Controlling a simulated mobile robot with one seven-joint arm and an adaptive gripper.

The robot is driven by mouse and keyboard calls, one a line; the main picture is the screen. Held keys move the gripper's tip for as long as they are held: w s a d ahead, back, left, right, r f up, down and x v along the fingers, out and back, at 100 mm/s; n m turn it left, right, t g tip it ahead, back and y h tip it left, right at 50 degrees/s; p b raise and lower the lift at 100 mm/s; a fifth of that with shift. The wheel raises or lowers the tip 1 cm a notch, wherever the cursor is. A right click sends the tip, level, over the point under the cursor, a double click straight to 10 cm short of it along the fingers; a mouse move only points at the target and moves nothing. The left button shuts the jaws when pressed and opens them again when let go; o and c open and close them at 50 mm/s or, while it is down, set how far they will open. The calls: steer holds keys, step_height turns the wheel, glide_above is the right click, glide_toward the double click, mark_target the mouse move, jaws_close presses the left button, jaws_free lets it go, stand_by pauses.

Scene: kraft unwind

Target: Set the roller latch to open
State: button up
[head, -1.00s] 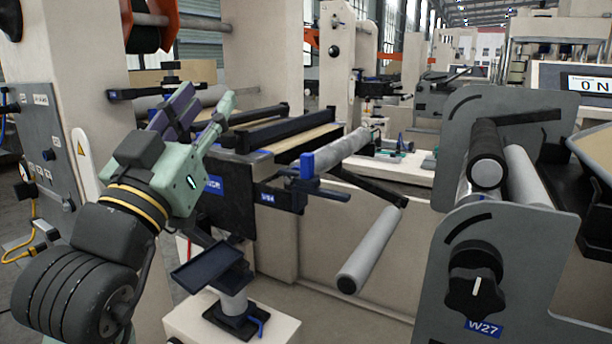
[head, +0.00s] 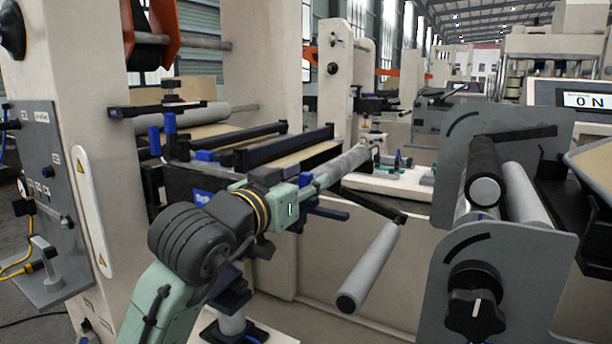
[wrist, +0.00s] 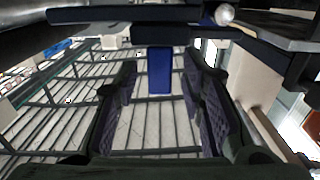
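The roller latch shows in the wrist view as a blue upright tab (wrist: 159,72) under a dark bar, between my two fingers. My gripper (wrist: 161,84) is open, with a dark purple pad on each side of the tab and a visible gap to both. In the head view my gripper (head: 300,188) is at the near end of the grey roller (head: 345,165) beside the machine's black side plate. My gripper and wrist hide most of the latch there, and its setting cannot be read.
A lower grey roller (head: 370,268) on a black arm sticks out to the right of my gripper. A grey stand with a black knob (head: 475,308) is at the right. A control panel (head: 38,195) with yellow cable is at the left.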

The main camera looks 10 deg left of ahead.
steer(key=shift+w+d, duration=0.15)
steer(key=shift+w, duration=0.25)
steer(key=shift+c, duration=0.2)
jaws_close()
stand_by(0.5)
